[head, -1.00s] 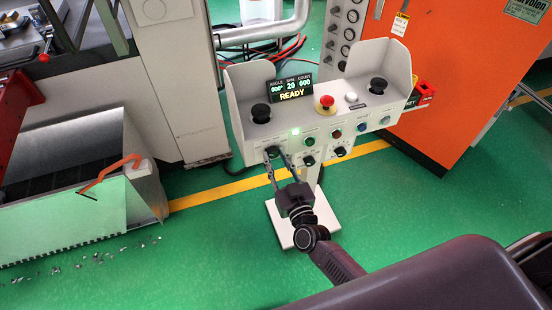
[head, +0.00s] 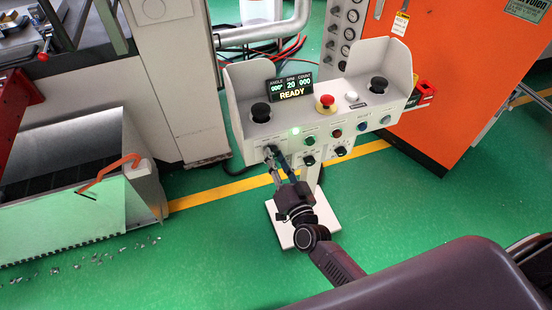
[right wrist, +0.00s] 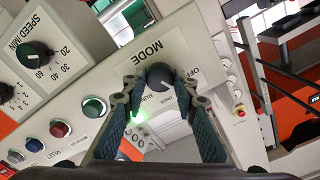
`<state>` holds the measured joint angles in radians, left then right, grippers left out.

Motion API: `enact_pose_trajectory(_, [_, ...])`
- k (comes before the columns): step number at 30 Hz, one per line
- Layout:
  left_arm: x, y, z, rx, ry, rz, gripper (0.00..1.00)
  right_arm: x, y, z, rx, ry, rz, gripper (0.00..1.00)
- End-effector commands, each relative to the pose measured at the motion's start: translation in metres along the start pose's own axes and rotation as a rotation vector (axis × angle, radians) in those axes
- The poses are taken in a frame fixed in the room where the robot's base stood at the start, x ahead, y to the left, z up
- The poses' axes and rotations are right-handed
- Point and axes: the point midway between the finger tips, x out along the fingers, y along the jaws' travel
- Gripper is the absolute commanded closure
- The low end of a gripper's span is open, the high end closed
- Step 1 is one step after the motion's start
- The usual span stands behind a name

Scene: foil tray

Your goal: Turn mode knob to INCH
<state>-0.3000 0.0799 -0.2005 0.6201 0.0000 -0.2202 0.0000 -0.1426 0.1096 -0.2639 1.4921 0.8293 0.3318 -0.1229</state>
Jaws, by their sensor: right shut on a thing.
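The mode knob (right wrist: 160,76) is a dark round knob on the grey front of the control box (head: 234,103), beside the printed word MODE. Labels that look like OFF and RUN show near it in the right wrist view. Its pointing direction cannot be told. My right gripper (right wrist: 161,84) is shut on the knob, one finger on each side. In the head view the right gripper (head: 272,151) reaches up to the lower left of the panel and its fingers mostly hide the knob. My left gripper is in neither view.
Close by are a speed knob (right wrist: 36,54), a green button (right wrist: 94,107) and another dark knob (head: 309,160). A red mushroom button (head: 326,101) and a display (head: 290,89) reading READY sit above. An orange cabinet (head: 455,80) stands to the right.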

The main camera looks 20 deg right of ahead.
Motion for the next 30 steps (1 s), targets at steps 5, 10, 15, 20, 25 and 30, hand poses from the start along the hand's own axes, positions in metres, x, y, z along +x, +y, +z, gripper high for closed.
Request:
enact_pose_trajectory(5, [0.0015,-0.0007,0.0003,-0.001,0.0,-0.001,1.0,-0.0001,0.0003,0.0002,0.061,0.0,0.0,0.97])
enact_pose_trajectory(10, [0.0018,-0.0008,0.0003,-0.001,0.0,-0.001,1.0,-0.0001,0.0003,0.0,0.087,0.0,0.001,0.97])
enact_pose_trajectory(15, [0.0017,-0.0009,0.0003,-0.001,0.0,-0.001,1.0,-0.0001,0.0003,0.0,0.091,0.0,0.001,0.97])
enact_pose_trajectory(20, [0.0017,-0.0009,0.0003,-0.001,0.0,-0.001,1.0,-0.0001,0.0002,0.0,0.09,0.0,0.0,0.97])
enact_pose_trajectory(25, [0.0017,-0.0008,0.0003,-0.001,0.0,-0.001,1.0,-0.0001,0.0003,0.0,0.09,0.0,0.0,0.61])
enact_pose_trajectory(30, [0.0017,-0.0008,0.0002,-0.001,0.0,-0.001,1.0,-0.0001,0.0002,0.0,0.09,0.0,0.0,0.56])
